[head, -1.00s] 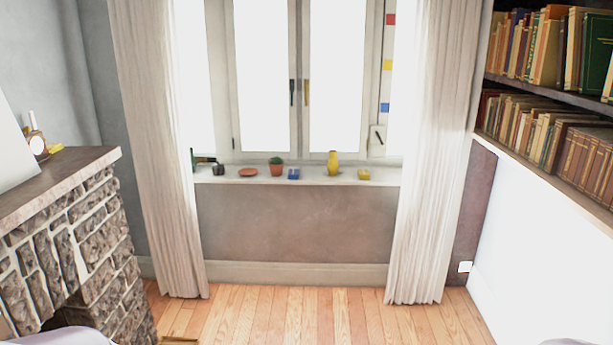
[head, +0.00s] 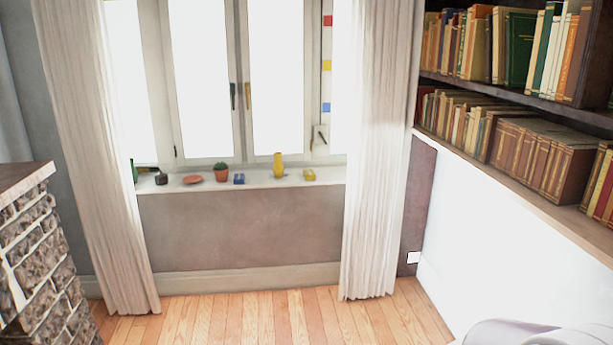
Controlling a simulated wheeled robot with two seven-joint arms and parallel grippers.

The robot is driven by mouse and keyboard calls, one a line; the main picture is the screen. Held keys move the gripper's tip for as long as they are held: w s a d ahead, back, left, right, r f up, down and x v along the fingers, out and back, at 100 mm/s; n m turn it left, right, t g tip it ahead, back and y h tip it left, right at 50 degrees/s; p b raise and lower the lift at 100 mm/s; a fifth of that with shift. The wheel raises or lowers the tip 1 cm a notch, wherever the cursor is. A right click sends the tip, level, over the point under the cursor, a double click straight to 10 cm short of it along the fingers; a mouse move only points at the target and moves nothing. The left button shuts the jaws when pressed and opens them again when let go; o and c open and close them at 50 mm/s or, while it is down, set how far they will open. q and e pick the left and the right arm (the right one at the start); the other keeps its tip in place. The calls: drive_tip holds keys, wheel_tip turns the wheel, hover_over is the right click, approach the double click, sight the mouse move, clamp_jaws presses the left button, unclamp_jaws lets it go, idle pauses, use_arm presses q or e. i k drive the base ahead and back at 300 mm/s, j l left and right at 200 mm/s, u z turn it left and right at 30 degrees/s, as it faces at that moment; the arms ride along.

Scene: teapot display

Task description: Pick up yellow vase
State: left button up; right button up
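The yellow vase (head: 278,165) stands upright on the white window sill (head: 261,184), in front of the window and right of its middle. A small blue object (head: 239,179) is to its left and a small yellow object (head: 309,175) to its right. Neither of my grippers shows in the head view. A pale rounded part of my own body shows at the bottom right.
Curtains (head: 375,150) hang on both sides. A stone fireplace (head: 40,270) is left, bookshelves (head: 520,110) right. The wooden floor (head: 250,318) before the sill is clear.

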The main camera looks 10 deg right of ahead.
sight(278, 169)
drive_tip(key=i+l, duration=0.15)
drive_tip(key=i, duration=0.35)
drive_tip(key=i+l, duration=0.15)
drive_tip(key=i, duration=0.35)
drive_tip(key=i+l, duration=0.15)
drive_tip(key=i, duration=0.4)
drive_tip(key=i+l, duration=0.15)
drive_tip(key=i, duration=0.35)
drive_tip(key=i+l, duration=0.15)
drive_tip(key=i, duration=0.35)
drive_tip(key=i+l, duration=0.1)
drive_tip(key=i, duration=0.5)
drive_tip(key=i+l, duration=0.1)
drive_tip(key=i, duration=0.45)
drive_tip(key=i+l, duration=0.1)
drive_tip(key=i, duration=0.5)
drive_tip(key=i+l, duration=0.1)
drive_tip(key=i, duration=0.45)
drive_tip(key=u, duration=0.05)
